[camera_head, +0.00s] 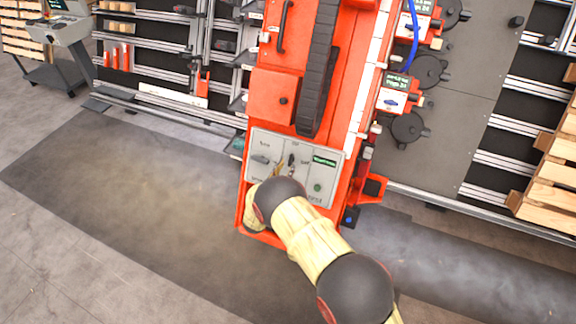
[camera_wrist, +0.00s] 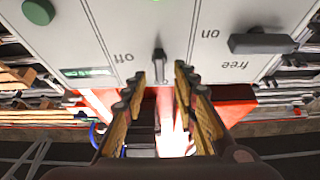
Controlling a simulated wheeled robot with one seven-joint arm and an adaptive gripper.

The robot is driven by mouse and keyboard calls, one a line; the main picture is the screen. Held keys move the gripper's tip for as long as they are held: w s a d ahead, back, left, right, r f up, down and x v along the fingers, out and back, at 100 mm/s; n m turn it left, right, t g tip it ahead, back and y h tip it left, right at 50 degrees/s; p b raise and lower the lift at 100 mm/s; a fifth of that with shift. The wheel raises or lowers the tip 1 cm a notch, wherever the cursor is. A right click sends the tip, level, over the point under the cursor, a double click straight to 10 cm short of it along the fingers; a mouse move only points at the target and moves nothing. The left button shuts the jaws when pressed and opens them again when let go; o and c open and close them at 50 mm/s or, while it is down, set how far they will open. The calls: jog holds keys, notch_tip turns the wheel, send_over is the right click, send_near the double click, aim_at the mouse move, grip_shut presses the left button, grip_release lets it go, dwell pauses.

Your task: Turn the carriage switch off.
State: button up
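The carriage switch is a small dark lever (camera_wrist: 158,66) on a grey control panel (camera_head: 334,185). In the wrist view the panel appears upside down, with "off" to the left of the lever and "on" to its right. The lever stands roughly upright in that view; which label it is set to I cannot tell. In the head view the switch (camera_head: 291,160) is just beyond my gripper, which partly hides the panel. My gripper (camera_wrist: 160,78) is open, with one finger on either side of the lever's near end. Contact is not clear.
A wider dark selector (camera_wrist: 262,43) marked "free" is beside the switch. A green button (camera_wrist: 38,11) and a small green display (camera_wrist: 87,72) are on the other side. The panel is on an orange gantry column (camera_head: 280,65). Open floor (camera_head: 120,190) lies left.

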aim_at(291, 160)
jog(key=shift+b+x, duration=0.3)
jog(key=shift+x, duration=1.2)
jog(key=shift+c, duration=0.8)
grip_shut()
